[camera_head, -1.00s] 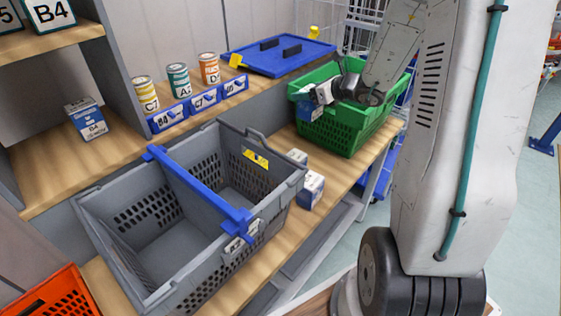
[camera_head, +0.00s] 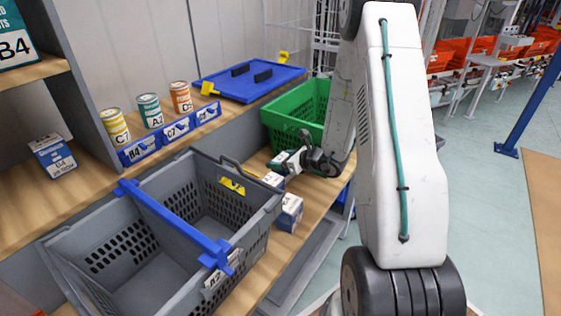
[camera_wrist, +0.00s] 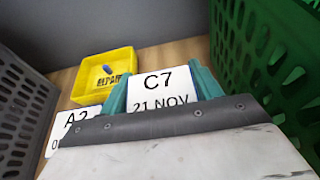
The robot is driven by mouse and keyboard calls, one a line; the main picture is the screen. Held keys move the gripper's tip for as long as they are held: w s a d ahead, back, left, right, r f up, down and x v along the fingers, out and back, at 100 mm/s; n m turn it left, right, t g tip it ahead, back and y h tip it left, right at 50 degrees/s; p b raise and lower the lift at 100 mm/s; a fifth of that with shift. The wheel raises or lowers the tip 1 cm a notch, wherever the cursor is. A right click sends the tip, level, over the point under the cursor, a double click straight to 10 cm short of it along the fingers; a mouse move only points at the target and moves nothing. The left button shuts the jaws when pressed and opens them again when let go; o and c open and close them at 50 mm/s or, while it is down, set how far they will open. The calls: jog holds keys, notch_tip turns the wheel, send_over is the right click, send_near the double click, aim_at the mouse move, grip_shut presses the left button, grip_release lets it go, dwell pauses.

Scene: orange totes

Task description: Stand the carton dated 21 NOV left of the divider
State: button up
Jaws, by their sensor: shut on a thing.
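The white carton marked C7, 21 NOV (camera_wrist: 158,88) is between the teal fingers of my gripper (camera_wrist: 163,84) in the wrist view. My gripper (camera_head: 291,160) is shut on it, between the grey tote and the green basket in the head view. The carton's lower part is hidden, so I cannot tell if it touches the bench. The grey tote (camera_head: 262,216) stands open at the lower left. A blue divider (camera_head: 172,222) crosses it, and both sides look empty.
A carton marked A2 (camera_wrist: 76,128) stands beside the held one, its date mostly hidden. A white-and-blue carton (camera_head: 290,212) is right of the tote. The green basket (camera_head: 285,125) is close behind my gripper. A yellow bin (camera_wrist: 106,80) is in the wrist view.

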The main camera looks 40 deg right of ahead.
jog(key=shift+f, duration=0.3)
jog(key=shift+f, duration=0.2)
jog(key=o, duration=1.2)
jog(key=shift+c, duration=0.2)
